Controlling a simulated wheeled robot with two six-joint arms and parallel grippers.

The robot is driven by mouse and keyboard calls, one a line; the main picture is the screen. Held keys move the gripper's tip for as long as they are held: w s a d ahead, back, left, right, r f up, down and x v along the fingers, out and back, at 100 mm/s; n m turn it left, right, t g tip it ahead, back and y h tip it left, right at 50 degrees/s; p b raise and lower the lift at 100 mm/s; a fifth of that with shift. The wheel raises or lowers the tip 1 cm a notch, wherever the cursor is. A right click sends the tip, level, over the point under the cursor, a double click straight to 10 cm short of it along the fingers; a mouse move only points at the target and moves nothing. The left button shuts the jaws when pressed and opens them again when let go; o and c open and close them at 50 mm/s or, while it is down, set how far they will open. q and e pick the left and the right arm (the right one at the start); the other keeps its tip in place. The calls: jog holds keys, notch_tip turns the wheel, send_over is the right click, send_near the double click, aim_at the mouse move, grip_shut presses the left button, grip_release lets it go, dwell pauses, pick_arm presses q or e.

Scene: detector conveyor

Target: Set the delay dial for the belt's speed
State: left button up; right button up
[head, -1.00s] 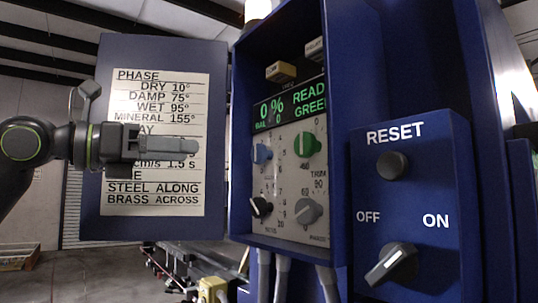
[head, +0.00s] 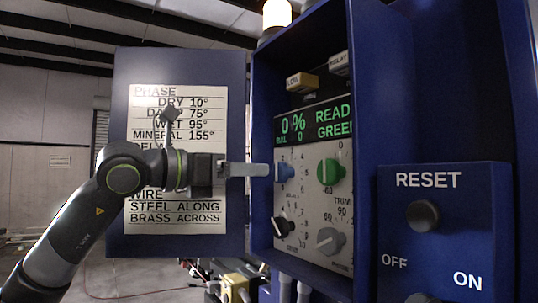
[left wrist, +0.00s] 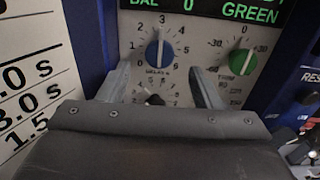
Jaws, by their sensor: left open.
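The blue dial (head: 285,172) is on the grey panel inside the open blue cabinet. In the left wrist view the blue dial (left wrist: 159,54) has a scale from 0 to 6, and its white mark points up near 3. My left gripper (head: 266,170) is level with it in the head view, its fingers open and empty. In the left wrist view the gripper (left wrist: 162,88) has one finger to each side, below the dial and apart from it. The chart (head: 175,215) on the door is partly hidden by my arm. My right gripper does not show.
A green dial (head: 329,172), a black dial (head: 281,227) and a grey dial (head: 330,241) share the panel. The display (head: 315,124) above reads 0 %. The cabinet's side walls stand close by. A box with a RESET button (head: 424,215) is at right.

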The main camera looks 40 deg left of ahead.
aim_at(277, 171)
pick_arm(q)
jog(key=shift+p+x, duration=1.55)
jog(key=shift+x, duration=1.3)
jog(key=shift+c, duration=0.2)
jog(key=c, duration=0.9)
jog(key=shift+c, duration=0.2)
